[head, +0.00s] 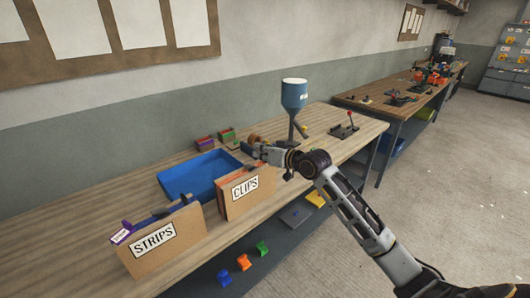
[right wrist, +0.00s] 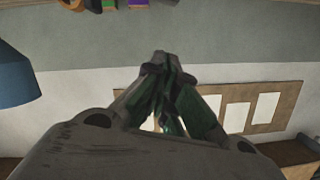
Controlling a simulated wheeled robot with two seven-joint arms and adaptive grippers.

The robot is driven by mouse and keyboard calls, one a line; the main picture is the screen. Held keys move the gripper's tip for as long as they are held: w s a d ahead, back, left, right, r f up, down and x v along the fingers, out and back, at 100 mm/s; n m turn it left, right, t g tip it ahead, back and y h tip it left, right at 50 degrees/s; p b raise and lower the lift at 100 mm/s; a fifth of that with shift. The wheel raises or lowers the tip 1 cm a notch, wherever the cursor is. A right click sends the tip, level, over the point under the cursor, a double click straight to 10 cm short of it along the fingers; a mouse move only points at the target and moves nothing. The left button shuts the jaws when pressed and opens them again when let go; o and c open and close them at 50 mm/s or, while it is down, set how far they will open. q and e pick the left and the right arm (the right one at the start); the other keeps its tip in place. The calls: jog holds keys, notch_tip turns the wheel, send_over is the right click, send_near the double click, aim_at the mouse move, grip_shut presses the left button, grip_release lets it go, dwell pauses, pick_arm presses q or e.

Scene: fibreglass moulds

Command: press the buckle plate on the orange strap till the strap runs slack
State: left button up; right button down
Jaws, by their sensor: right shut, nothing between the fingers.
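I cannot make out the orange strap or its buckle plate for certain in either view. My right gripper (head: 246,149) is above the near bench, behind the CLIPS box and by the right end of the blue tray. In the right wrist view its fingers (right wrist: 160,58) meet at the tips and hold nothing. A small brown round thing (head: 253,137) shows just behind the gripper; I cannot tell what it is. My left gripper is not in view.
On the near bench (head: 345,120) stand a blue tray (head: 180,176), a CLIPS box (head: 246,191), a STRIPS box (head: 160,240), a blue hopper (head: 294,95) and a red-knobbed lever device (head: 345,128). A far bench (head: 400,110) holds orange and red items (head: 432,76), too small to identify.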

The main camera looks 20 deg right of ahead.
aim_at(248, 166)
jog(key=x, duration=0.5)
jog(key=shift+p, duration=0.35)
jog(key=shift+a+f, duration=0.2)
jog(key=shift+f, duration=0.3)
jog(key=shift+a+f, duration=0.15)
jog(key=shift+f, duration=0.3)
jog(key=shift+s+a+f, duration=0.1)
jog(key=shift+a+f, duration=0.05)
jog(key=shift+f, duration=0.35)
jog(key=shift+a+f, duration=0.15)
jog(key=shift+f, duration=0.35)
pick_arm(q)
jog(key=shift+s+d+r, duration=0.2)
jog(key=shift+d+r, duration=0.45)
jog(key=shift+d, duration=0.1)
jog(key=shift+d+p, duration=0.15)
jog(key=shift+p, duration=0.2)
